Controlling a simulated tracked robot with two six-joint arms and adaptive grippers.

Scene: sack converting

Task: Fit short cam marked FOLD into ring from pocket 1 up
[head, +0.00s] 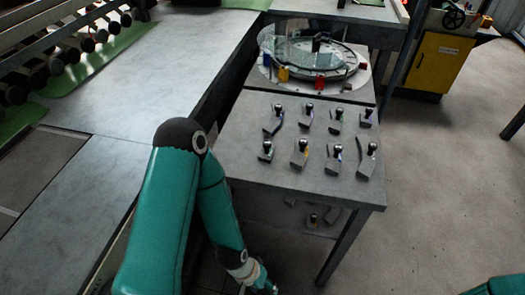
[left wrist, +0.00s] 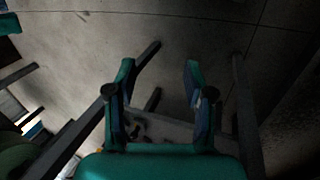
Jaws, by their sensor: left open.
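Several grey cams with black ball knobs stand in two rows on the small table (head: 240,165); one is the front-row cam (head: 300,152). They differ in length and some carry coloured marks, but no lettering is readable, so I cannot tell which is FOLD. The ring (head: 345,75) lies on a round plate at the table's far end, partly behind a clear guard, with coloured blocks around it. Pocket numbers are not readable. My left gripper (head: 266,288) is low in front of the table, at the picture's bottom edge. In the left wrist view its fingers (left wrist: 160,72) are apart and empty.
A shelf under the table holds more small parts (head: 313,219). A long grey bench (head: 150,85) runs along the left, with a roller rack (head: 60,55) on it. A yellow cabinet (head: 440,62) stands at the back right. The floor (head: 450,180) on the right is clear.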

